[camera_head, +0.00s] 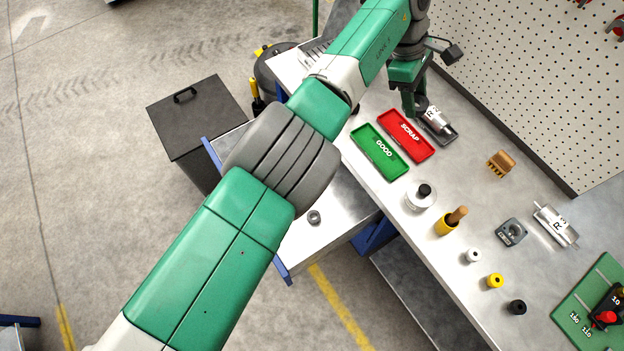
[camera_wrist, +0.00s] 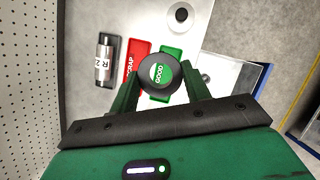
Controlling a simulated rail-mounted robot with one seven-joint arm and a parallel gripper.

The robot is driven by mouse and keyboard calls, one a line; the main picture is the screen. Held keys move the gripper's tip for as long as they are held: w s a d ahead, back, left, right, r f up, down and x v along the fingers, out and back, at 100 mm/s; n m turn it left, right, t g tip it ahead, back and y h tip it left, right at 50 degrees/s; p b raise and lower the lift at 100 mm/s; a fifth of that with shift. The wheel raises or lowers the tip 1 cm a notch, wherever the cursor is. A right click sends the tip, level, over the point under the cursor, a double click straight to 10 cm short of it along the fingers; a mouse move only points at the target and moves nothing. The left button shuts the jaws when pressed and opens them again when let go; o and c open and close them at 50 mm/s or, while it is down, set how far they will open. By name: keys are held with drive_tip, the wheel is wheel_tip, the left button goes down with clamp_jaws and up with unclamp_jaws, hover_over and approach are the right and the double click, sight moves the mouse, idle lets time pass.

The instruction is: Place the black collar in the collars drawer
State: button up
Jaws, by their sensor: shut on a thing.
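My gripper (camera_wrist: 160,85) is shut on the black collar (camera_wrist: 143,72), a dark ring between the fingertips in the wrist view. The green GOOD tray shows through its hole. In the head view my gripper (camera_head: 412,108) is above the bench, close to the red SCRAP tray and a metal cylinder; a dark edge of the collar (camera_head: 422,102) shows beside the fingers. An open drawer (camera_head: 335,232) with blue edges extends from the bench, partly hidden behind my arm. A grey ring (camera_head: 314,217) lies in it. No drawer label is readable.
The GOOD tray (camera_head: 378,152) and SCRAP tray (camera_head: 406,135) lie on the bench, both empty. A labelled cylinder (camera_head: 437,122) is beside them. A round weight (camera_head: 420,197), yellow cup (camera_head: 450,222) and several small parts stand farther right. A pegboard (camera_head: 530,80) rises behind.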

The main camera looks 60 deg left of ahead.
drive_tip(key=s+a+f+n+t+y+b, duration=0.1)
drive_tip(key=s+a+f+n+b, duration=0.1)
drive_tip(key=s+a+f, duration=0.35)
drive_tip(key=s+a+f+n+b, duration=0.3)
drive_tip(key=f, duration=0.5)
drive_tip(key=s+a+f+n+t+y+b, duration=0.1)
drive_tip(key=s+a+f+n+b, duration=0.1)
drive_tip(key=s+a+f, duration=0.35)
drive_tip(key=s+d+f+n+y+b, duration=0.1)
drive_tip(key=s+f+n+b, duration=0.2)
drive_tip(key=f, duration=0.6)
drive_tip(key=s+d+f+n+y+b, duration=0.1)
drive_tip(key=s+f+n+b, duration=0.1)
drive_tip(key=f, duration=0.8)
drive_tip(key=s+d+f+n+y+b, duration=0.1)
drive_tip(key=s+f+n+b, duration=0.2)
drive_tip(key=f, duration=0.6)
drive_tip(key=shift+s+f+n+b, duration=0.4)
drive_tip(key=shift+n+b, duration=0.1)
drive_tip(key=shift+b, duration=0.25)
drive_tip(key=shift+w, duration=0.1)
drive_tip(key=shift+f, duration=0.15)
drive_tip(key=o, duration=1.2)
drive_tip(key=shift+c, duration=0.2)
